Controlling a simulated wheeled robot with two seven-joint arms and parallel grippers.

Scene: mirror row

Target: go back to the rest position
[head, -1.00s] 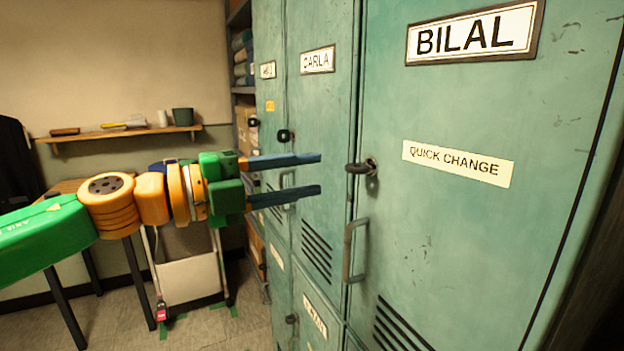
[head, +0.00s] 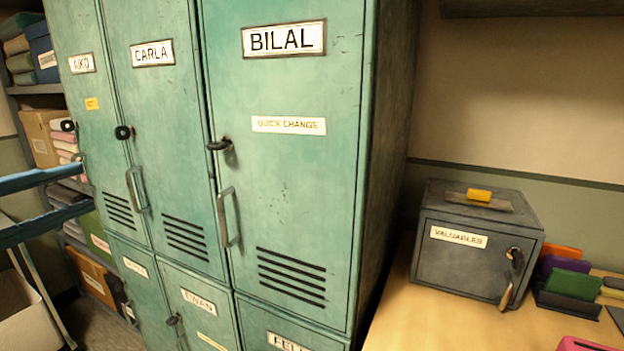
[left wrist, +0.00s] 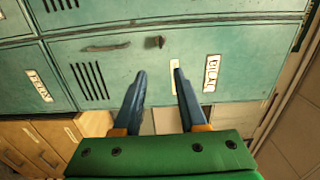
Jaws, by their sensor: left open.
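My left gripper (head: 84,190) shows at the left edge of the head view, only its two blue fingers in sight. They are apart, with nothing between them. In the left wrist view the same gripper (left wrist: 158,70) points at the green BILAL locker door (left wrist: 130,65), its fingers apart and empty. The BILAL locker (head: 285,190) is shut, with a dark latch (head: 220,145) and a bar handle (head: 228,217). My right gripper is not in view.
AIKO (head: 85,130) and CARLA (head: 160,100) lockers stand to the left, both shut. A grey VALUABLES box (head: 455,262) sits on a wooden table (head: 410,320) at right, beside coloured items in a holder (head: 570,300). Shelves (head: 35,90) stand at far left.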

